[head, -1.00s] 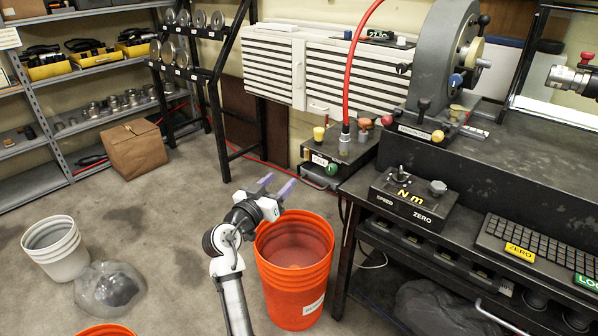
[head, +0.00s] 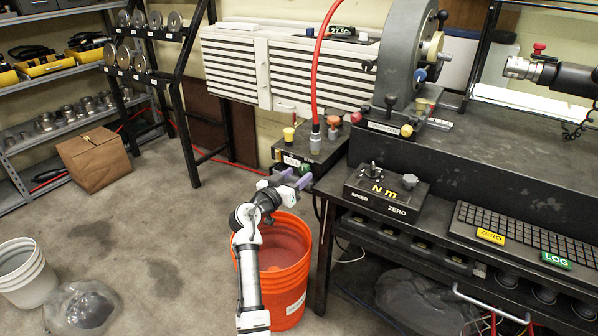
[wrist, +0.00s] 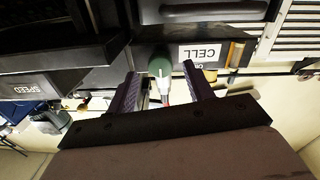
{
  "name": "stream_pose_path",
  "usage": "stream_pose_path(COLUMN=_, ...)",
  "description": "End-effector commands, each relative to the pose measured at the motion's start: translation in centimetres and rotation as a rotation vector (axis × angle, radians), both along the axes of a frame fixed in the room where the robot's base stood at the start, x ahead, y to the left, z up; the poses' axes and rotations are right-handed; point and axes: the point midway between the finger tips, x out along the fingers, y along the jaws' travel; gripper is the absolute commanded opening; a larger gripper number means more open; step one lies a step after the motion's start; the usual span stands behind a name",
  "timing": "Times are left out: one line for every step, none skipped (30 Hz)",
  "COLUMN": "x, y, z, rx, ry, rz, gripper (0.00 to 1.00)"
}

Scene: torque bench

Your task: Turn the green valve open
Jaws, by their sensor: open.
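The green valve (head: 304,169) is a small round knob on the front of the black box labelled CELL (head: 312,152). It also shows in the wrist view (wrist: 159,67), between and just beyond my fingertips. My gripper (head: 294,179) is open, with its two purple fingers pointing at the box front. In the wrist view the fingers (wrist: 160,78) stand on either side of the knob, and nothing is visibly gripped. I cannot tell whether they touch it. In the head view the fingers partly cover the area below the knob.
An orange bucket (head: 285,265) stands on the floor below my gripper. A red hose (head: 317,75) rises from the CELL box, which also has yellow and brown knobs.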

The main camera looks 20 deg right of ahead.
Motion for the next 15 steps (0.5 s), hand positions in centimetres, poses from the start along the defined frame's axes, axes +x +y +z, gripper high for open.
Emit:
stream_pose_path(x=0.4, y=-0.6, z=0.1, rx=0.000, ry=0.000, rz=-0.001, gripper=0.52)
stream_pose_path(x=0.6, y=-0.8, z=0.1, rx=-0.001, ry=-0.001, rz=0.000, gripper=0.52)
stream_pose_path(x=0.8, y=-1.0, z=0.1, rx=0.000, ry=0.000, rz=0.000, gripper=0.52)
stream_pose_path(x=0.9, y=-1.2, z=0.1, rx=0.000, ry=0.000, rz=0.000, gripper=0.52)
stream_pose_path(x=1.0, y=-1.3, z=0.1, rx=0.000, ry=0.000, rz=0.000, gripper=0.52)
stream_pose_path(x=1.1, y=-1.5, z=0.1, rx=0.000, ry=-0.001, rz=0.001, gripper=0.52)
stream_pose_path(x=1.2, y=-1.5, z=0.1, rx=0.000, ry=-0.001, rz=0.001, gripper=0.52)
stream_pose_path(x=1.2, y=-1.6, z=0.1, rx=-0.001, ry=-0.002, rz=0.001, gripper=0.52)
stream_pose_path(x=1.2, y=-1.6, z=0.1, rx=-0.001, ry=-0.002, rz=0.001, gripper=0.52)
stream_pose_path(x=1.2, y=-1.6, z=0.0, rx=-0.001, ry=-0.002, rz=0.001, gripper=0.52)
stream_pose_path(x=1.2, y=-1.6, z=0.0, rx=0.000, ry=-0.001, rz=0.001, gripper=0.52)
stream_pose_path(x=1.2, y=-1.6, z=0.0, rx=0.000, ry=-0.001, rz=0.001, gripper=0.52)
stream_pose_path(x=1.2, y=-1.6, z=0.0, rx=0.000, ry=-0.001, rz=0.001, gripper=0.52)
stream_pose_path(x=1.2, y=-1.6, z=0.0, rx=0.000, ry=-0.001, rz=0.001, gripper=0.52)
stream_pose_path(x=1.2, y=-1.6, z=0.0, rx=0.000, ry=-0.001, rz=0.001, gripper=0.52)
